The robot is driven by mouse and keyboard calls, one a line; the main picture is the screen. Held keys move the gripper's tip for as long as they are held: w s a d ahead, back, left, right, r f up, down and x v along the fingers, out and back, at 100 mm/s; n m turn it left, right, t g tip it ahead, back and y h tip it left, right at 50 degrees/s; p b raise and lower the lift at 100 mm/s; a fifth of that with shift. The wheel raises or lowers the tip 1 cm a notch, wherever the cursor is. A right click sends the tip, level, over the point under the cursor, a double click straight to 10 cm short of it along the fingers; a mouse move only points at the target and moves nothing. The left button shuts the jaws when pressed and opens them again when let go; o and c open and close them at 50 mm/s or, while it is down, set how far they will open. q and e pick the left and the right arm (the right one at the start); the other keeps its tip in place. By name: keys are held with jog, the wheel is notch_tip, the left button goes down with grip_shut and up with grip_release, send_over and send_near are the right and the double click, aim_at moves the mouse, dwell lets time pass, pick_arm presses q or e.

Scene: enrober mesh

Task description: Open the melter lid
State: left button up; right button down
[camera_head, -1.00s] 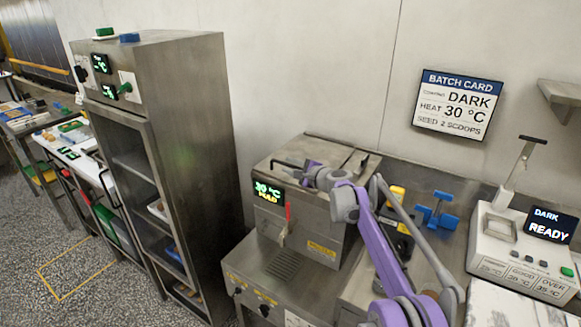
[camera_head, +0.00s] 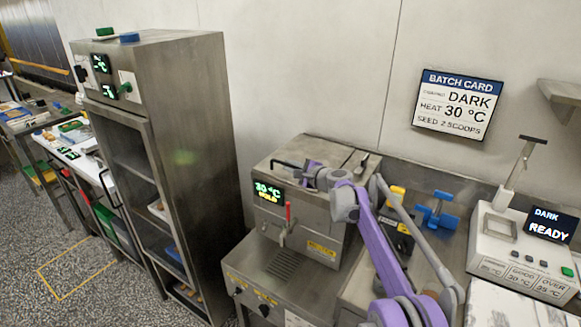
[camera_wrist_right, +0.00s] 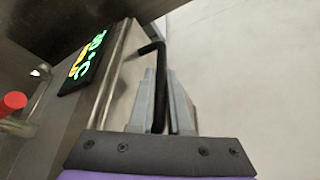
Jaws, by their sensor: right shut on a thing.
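The melter (camera_head: 318,235) is a steel box with a lit display (camera_head: 268,192) reading 30 °C and a red tap lever (camera_head: 288,213) on its front. Its lid (camera_head: 335,155) lies flat on top and looks closed. My right gripper (camera_head: 303,172) is at the lid's left part, with my purple arm coming from the lower right. In the right wrist view, the two grey fingers (camera_wrist_right: 160,88) are shut on the black bar handle (camera_wrist_right: 159,62). My arm hides part of the lid top. My left gripper is not in view.
A tall steel cabinet (camera_head: 190,120) stands left of the melter. To the right are a blue tool (camera_head: 437,210), a yellow-topped item (camera_head: 397,195) and a white tempering meter (camera_head: 505,245). The wall behind carries a batch card (camera_head: 457,104). Space above the lid looks free.

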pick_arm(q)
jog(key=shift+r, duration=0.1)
pick_arm(e)
jog(key=shift+r, duration=0.15)
dwell(0.3)
jog(key=r+p, duration=0.1)
jog(key=r, duration=0.1)
jog(key=r+p, duration=0.1)
jog(key=w+r+p, duration=0.1)
jog(key=r, duration=0.1)
jog(key=shift+d+r+p, duration=0.3)
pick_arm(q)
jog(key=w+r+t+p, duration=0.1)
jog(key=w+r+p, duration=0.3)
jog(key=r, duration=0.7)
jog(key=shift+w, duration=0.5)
pick_arm(e)
jog(key=w+d+r+m+g, duration=0.2)
jog(key=w+r+m, duration=0.1)
jog(key=r, duration=0.5)
jog(key=shift+w+d, duration=0.35)
jog(key=shift+w, duration=0.05)
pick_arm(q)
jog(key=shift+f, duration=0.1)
